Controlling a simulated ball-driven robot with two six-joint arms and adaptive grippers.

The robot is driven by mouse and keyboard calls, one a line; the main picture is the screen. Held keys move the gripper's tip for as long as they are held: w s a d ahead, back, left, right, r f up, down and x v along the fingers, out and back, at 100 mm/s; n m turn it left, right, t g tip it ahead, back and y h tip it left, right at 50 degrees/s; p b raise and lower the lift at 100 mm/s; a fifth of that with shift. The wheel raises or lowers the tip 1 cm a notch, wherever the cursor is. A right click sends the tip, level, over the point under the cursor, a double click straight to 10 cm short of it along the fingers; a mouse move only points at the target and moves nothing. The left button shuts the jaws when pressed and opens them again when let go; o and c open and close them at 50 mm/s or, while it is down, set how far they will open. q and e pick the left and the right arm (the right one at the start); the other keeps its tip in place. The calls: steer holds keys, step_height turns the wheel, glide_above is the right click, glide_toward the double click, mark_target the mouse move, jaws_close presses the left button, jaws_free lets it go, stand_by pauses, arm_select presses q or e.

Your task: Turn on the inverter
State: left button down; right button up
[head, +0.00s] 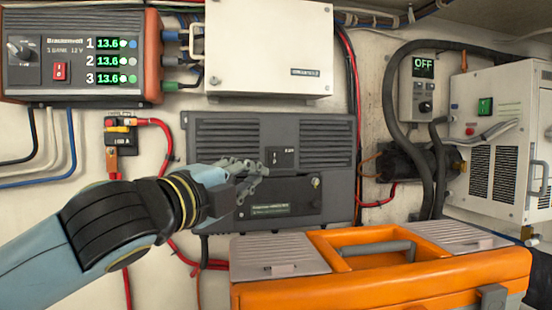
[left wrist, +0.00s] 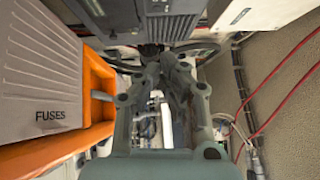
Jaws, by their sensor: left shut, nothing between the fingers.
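A dark grey finned unit, which I take to be the inverter (head: 325,135), is on the wall in the middle of the head view; its lettering is too small to read. A black rocker switch (head: 283,158) is on its front; I cannot tell its position. My left gripper (head: 262,168) is shut and empty, with its fingertips just left of and slightly below the switch. Contact cannot be made out. In the left wrist view the gripper's fingers (left wrist: 165,58) converge below a dark grey housing (left wrist: 172,25); the switch does not show there. My right gripper is not in view.
An orange case (head: 400,285) with grey lids stands below right of the unit. A charger (head: 80,60) showing green digits hangs upper left, a white box (head: 268,50) above. A small panel reading OFF (head: 421,90) is on the right. Red cables run beside the unit.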

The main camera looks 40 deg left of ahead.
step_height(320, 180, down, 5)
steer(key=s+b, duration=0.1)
steer(key=b, duration=0.4)
arm_select(q)
steer(key=p, duration=0.3)
glide_toward(276, 159)
steer(key=w+d+r, duration=0.1)
steer(key=w+d, duration=0.3)
steer(key=w+a+p, duration=0.1)
steer(key=w+a, duration=0.1)
steer(key=w, duration=0.1)
steer(key=shift+a+r, duration=0.1)
steer(key=shift+a, duration=0.15)
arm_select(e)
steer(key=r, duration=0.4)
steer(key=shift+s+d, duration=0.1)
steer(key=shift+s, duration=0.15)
